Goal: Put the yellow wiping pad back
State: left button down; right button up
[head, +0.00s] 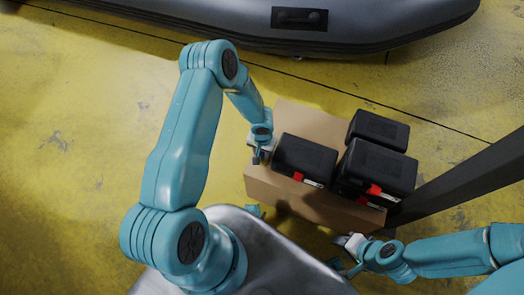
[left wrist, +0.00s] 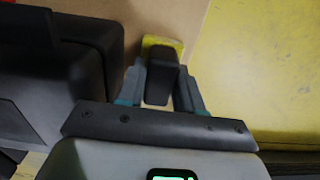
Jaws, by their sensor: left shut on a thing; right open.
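The yellow wiping pad (left wrist: 163,43) shows in the left wrist view as a yellow strip at the far end of a dark block, apparently its grip (left wrist: 161,80). My left gripper (left wrist: 163,88) is shut on this dark grip, with one finger on each side. In the head view my left gripper (head: 261,155) is over the left edge of a brown cardboard-coloured surface (head: 300,119), just left of a black case. The yellow part cannot be made out there. Whether the pad touches the surface cannot be told. My right gripper (head: 347,252) is open and empty near the surface's front edge.
Black cases with red latches stand on the brown surface: one at left (head: 305,158), one at right (head: 378,170), one behind (head: 378,130). A dark beam (head: 465,175) is at the right. A grey inflatable boat (head: 200,15) lies behind. Yellow floor (head: 70,130) is clear at left.

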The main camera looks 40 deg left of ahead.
pick_arm(q)
jog(key=shift+r, duration=0.1)
jog(key=shift+f, duration=0.2)
jog(key=c, duration=0.7)
grip_release()
jog(key=shift+c, duration=0.2)
jog(key=shift+r, duration=0.1)
